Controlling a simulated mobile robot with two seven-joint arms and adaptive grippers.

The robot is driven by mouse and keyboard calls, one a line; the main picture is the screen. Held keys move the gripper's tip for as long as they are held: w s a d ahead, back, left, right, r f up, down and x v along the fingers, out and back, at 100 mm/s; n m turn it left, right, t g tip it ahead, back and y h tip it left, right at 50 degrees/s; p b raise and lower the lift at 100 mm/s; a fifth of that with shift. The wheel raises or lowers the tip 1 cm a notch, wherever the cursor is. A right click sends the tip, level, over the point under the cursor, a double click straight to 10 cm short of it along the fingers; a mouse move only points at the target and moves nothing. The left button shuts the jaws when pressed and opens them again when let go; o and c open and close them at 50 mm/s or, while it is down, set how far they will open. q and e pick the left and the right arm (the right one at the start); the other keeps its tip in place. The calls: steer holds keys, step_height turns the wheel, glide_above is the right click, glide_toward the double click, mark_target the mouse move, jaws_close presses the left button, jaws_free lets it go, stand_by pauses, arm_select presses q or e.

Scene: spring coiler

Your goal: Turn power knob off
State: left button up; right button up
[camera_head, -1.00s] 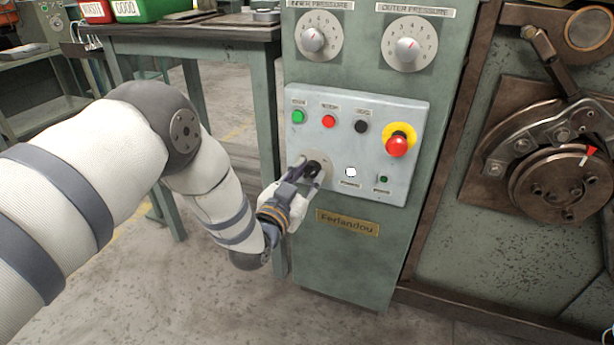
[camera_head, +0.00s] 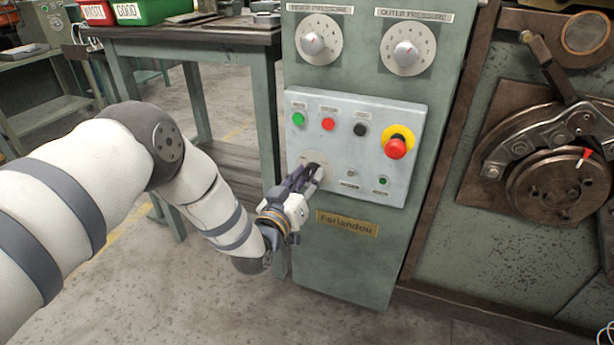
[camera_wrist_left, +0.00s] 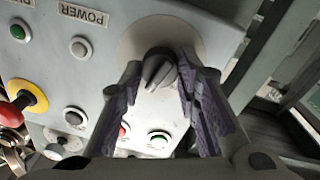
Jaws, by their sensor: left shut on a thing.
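The black power knob (camera_wrist_left: 158,70) sits on a pale round plate at the lower left of the grey control panel (camera_head: 340,110). In the head view my left gripper (camera_head: 312,172) is at the knob and mostly covers it. In the left wrist view the two fingers of this gripper (camera_wrist_left: 160,80) are on either side of the knob, shut on it. The POWER label (camera_wrist_left: 82,14) shows upside down beside a small lamp (camera_wrist_left: 79,47), which looks unlit. My right gripper is not in view.
A red emergency button (camera_head: 396,148) on a yellow ring is at the panel's right. Green (camera_head: 298,119), red (camera_head: 328,124) and black (camera_head: 360,129) buttons line its top. Two pressure dials (camera_head: 408,48) are above. A workbench (camera_head: 190,35) stands left.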

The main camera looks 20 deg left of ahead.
arm_select(q)
steer(key=n, duration=0.3)
steer(key=shift+f, duration=0.1)
steer(key=n, duration=0.3)
steer(key=shift+n, duration=0.4)
steer(key=n+y+b, duration=0.1)
steer(key=n, duration=0.4)
steer(key=shift+d+n, duration=0.1)
steer(key=shift+n, duration=0.6)
steer(key=o, duration=1.2)
steer(key=shift+c, duration=0.2)
steer(key=s, duration=1.2)
steer(key=shift+a+f, duration=0.2)
steer(key=shift+f, duration=0.2)
steer(key=shift+r, duration=0.1)
